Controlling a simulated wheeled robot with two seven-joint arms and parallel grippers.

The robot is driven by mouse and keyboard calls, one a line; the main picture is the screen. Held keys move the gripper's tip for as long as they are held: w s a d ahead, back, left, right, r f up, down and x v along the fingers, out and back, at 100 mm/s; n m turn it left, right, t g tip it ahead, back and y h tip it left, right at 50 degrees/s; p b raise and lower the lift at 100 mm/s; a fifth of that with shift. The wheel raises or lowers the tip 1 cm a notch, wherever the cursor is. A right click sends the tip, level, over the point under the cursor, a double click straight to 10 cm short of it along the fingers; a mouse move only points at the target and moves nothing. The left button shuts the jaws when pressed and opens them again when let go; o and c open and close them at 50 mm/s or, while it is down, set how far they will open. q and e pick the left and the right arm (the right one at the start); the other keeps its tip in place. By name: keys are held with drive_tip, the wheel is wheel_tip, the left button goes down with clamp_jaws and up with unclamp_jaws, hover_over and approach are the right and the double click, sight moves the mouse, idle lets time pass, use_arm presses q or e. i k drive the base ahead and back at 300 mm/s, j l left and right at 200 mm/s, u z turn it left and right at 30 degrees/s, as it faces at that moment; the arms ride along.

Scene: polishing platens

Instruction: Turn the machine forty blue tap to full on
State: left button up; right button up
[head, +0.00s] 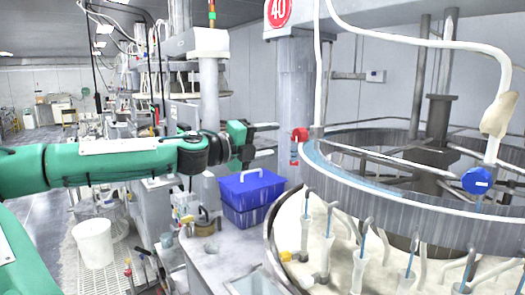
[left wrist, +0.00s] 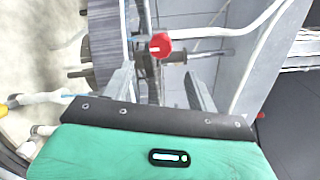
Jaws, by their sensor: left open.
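The machine's red round sign reads 40 (head: 278,12). The blue tap (head: 476,181) sits at the right on the white hose beside the large round ring, with a pale line across its face. A red tap (head: 299,135) stands at the ring's left edge; it also shows in the left wrist view (left wrist: 160,45), beyond the fingers. My left gripper (head: 278,139) is open and empty, pointing right, just left of the red tap and far from the blue tap. In the left wrist view its two fingers (left wrist: 160,84) are spread apart. My right gripper is not in view.
The metal ring (head: 400,190) surrounds the machine, with several nozzles and pale hoses below. A blue toolbox (head: 250,190) stands on the grey bench below my left gripper. A grey column (head: 297,85) rises behind. A white bucket (head: 94,243) stands at left.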

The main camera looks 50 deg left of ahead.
sight(475, 182)
drive_tip(key=k+j, duration=0.1)
drive_tip(key=k, duration=0.65)
drive_tip(key=k+j, duration=0.1)
drive_tip(key=k, duration=0.65)
